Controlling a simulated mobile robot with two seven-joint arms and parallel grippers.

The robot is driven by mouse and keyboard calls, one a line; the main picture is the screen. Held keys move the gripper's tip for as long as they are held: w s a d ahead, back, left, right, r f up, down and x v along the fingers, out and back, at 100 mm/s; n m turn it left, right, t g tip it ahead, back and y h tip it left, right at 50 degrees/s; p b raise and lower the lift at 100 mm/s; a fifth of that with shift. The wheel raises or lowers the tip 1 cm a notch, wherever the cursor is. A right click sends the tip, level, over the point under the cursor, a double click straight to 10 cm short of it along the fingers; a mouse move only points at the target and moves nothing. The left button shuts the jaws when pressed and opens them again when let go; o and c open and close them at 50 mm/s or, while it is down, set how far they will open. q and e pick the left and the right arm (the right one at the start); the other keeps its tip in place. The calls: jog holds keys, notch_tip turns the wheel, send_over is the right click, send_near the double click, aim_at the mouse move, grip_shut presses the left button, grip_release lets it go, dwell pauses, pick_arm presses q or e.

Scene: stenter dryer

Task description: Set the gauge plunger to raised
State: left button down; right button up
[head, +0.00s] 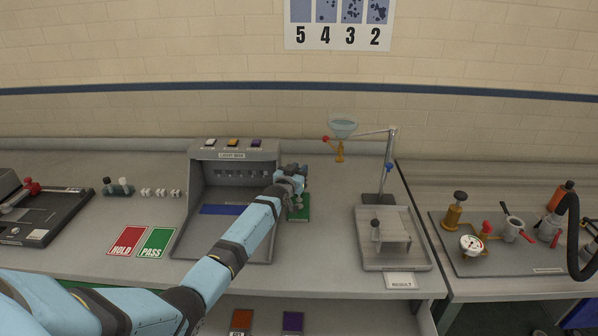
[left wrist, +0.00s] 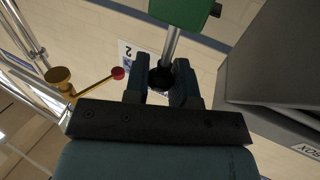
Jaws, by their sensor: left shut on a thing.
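The gauge (head: 299,212) is green and stands on the bench just right of the grey light box, partly hidden behind my left gripper (head: 296,180). In the left wrist view its green body (left wrist: 182,12) is at the top edge, with a bare metal rod running from it to a black ball knob, the plunger (left wrist: 160,79). My left gripper (left wrist: 159,88) has its two dark fingers on either side of that knob and is shut on it. A clear length of rod shows between the knob and the green body. My right gripper is in neither view.
The light box (head: 233,152) stands close left of the gripper; its grey side (left wrist: 270,70) is near in the wrist view. A funnel stand (head: 388,165) with a red-knobbed valve (head: 339,152) is to the right. HOLD (head: 126,241) and PASS (head: 157,242) cards lie in front.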

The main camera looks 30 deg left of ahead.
pick_arm(q)
jog(key=c, duration=1)
grip_release()
jog(key=shift+r, duration=0.25)
jog(key=shift+s+f, duration=0.1)
jog(key=shift+s+d, duration=0.1)
jog(key=shift+s, duration=0.2)
jog(key=s, duration=0.4)
jog(key=s+d, duration=0.1)
jog(key=s, duration=0.3)
jog(key=s+d+b, duration=0.1)
jog(key=s, duration=0.4)
